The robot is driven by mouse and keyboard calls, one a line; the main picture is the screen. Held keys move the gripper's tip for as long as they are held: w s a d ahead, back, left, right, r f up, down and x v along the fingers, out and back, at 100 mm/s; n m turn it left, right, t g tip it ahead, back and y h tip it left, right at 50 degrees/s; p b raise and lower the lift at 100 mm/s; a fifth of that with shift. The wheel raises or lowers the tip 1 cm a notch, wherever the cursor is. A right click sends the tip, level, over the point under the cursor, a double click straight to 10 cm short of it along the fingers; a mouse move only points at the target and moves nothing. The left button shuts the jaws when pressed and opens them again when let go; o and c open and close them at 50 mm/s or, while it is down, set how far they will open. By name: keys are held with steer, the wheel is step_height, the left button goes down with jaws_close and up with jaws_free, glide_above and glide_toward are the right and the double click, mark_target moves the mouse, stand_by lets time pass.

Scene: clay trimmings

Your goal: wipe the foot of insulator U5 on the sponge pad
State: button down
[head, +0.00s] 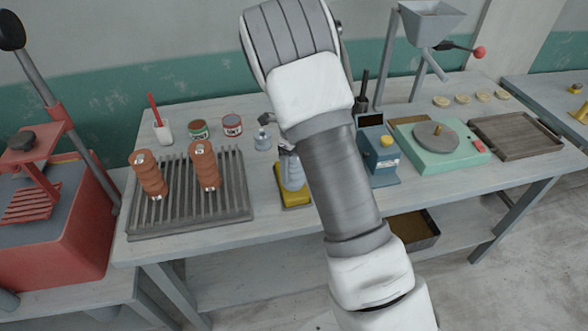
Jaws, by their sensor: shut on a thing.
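A pale grey-blue insulator (293,175) is upright at the yellow sponge pad (296,199), just left of my forearm. My gripper (287,151) is shut on its upper part and is partly hidden by my arm. The insulator's foot is over the pad; I cannot tell whether it touches or is slightly above. No label can be read on it, so I cannot confirm that it is U5. My arm covers the right side of the pad.
Two brown ribbed insulators (205,166) stand on a slatted rack (180,215) at the left. Behind are two paint tins (232,126), a white cup (163,132) and a small jar (263,140). Right of my arm are a blue device (376,160), a green turntable (440,155) and a wooden tray (515,137).

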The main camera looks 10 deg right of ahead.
steer(key=shift+w+p, duration=0.55)
steer(key=shift+w, duration=2.7)
steer(key=shift+r, duration=0.2)
step_height(320, 180, up, 7)
steer(key=p, duration=0.4)
steer(key=shift+p, duration=0.3)
steer(key=shift+s+f, duration=0.1)
steer(key=shift+f, duration=0.05)
